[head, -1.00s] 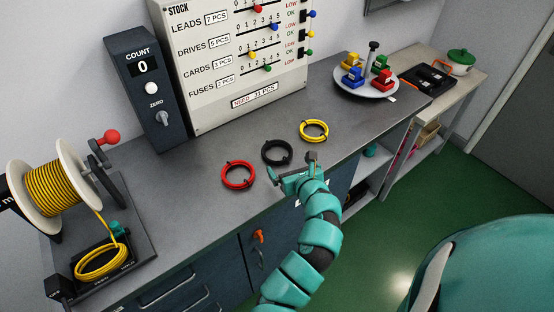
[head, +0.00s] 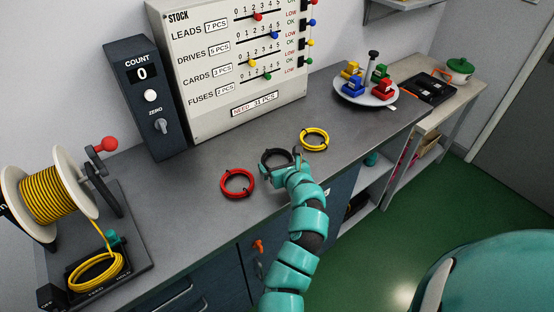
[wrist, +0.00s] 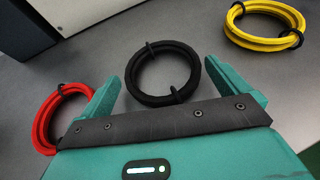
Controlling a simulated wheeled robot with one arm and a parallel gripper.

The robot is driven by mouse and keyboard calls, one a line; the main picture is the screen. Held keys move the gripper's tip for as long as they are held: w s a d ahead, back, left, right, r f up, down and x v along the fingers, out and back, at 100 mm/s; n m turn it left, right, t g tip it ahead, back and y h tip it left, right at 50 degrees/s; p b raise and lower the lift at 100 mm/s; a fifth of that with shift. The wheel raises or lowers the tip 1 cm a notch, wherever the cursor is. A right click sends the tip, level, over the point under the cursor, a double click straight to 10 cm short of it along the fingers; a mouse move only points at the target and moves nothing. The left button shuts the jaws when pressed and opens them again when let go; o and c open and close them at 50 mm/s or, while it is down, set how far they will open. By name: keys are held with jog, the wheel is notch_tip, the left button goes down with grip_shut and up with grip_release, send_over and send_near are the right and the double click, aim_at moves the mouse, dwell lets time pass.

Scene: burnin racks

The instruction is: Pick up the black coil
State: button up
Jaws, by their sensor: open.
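The black coil (head: 275,152) lies flat on the grey bench between two other coils. In the wrist view the black coil (wrist: 163,74) shows as a full ring with two dark ties, its near part between my two fingers. My gripper (wrist: 172,88) is open, one teal finger on each side of the coil, and holds nothing. In the head view my gripper (head: 281,167) is at the near side of the coil and hides part of it. I cannot tell whether the fingers touch the coil.
A red coil (head: 237,184) lies to the left, close to my left finger in the wrist view. A yellow coil (head: 314,139) lies to the right. Behind stand the stock board (head: 232,60) and count box (head: 145,95). A wire spool (head: 50,195) stands at the left.

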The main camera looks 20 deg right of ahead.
aim_at(270, 151)
jog(key=shift+x, duration=1.4)
jog(key=c, duration=0.6)
jog(key=shift+c, duration=0.2)
jog(key=shift+r, duration=0.15)
